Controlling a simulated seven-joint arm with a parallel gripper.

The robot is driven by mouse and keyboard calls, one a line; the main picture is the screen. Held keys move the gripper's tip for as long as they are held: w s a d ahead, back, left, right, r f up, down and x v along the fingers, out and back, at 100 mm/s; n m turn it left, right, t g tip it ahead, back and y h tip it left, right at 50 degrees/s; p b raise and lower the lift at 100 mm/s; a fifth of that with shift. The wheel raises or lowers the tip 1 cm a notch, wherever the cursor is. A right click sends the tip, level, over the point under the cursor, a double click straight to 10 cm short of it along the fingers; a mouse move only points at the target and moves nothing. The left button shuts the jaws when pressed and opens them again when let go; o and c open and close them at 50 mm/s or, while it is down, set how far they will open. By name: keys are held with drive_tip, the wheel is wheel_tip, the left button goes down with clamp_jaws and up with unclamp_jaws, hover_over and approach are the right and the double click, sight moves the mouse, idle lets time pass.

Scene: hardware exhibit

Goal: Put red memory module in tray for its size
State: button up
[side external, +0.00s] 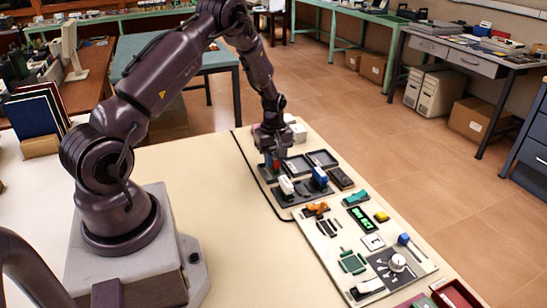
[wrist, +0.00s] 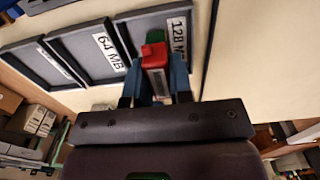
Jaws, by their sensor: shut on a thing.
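My gripper (wrist: 157,66) is shut on the red memory module (wrist: 155,57), whose red top stands between the two blue-grey fingers in the wrist view. A green part (wrist: 155,36) shows just beyond the red; I cannot tell if it belongs to the module. The module is over or in the grey tray labelled 128 MB (wrist: 130,32); I cannot tell if it touches the tray floor. The 64 MB tray (wrist: 72,43) lies to its left, and another grey tray (wrist: 35,66) is farther left, its label unreadable. In the side view my gripper (side external: 272,163) is low at the trays' left end.
A dark base with a blue-topped part (side external: 319,177) and a white part (side external: 286,185) stands close in front of the trays. A panel (side external: 370,235) with several small parts fills the table's right side. White boxes (side external: 297,132) stand behind the gripper. The table's left is clear.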

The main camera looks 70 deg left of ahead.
drive_tip(key=shift+f, duration=0.4)
idle(0.3)
drive_tip(key=o, duration=1.3)
drive_tip(key=shift+r, duration=0.1)
drive_tip(key=shift+r, duration=3.65)
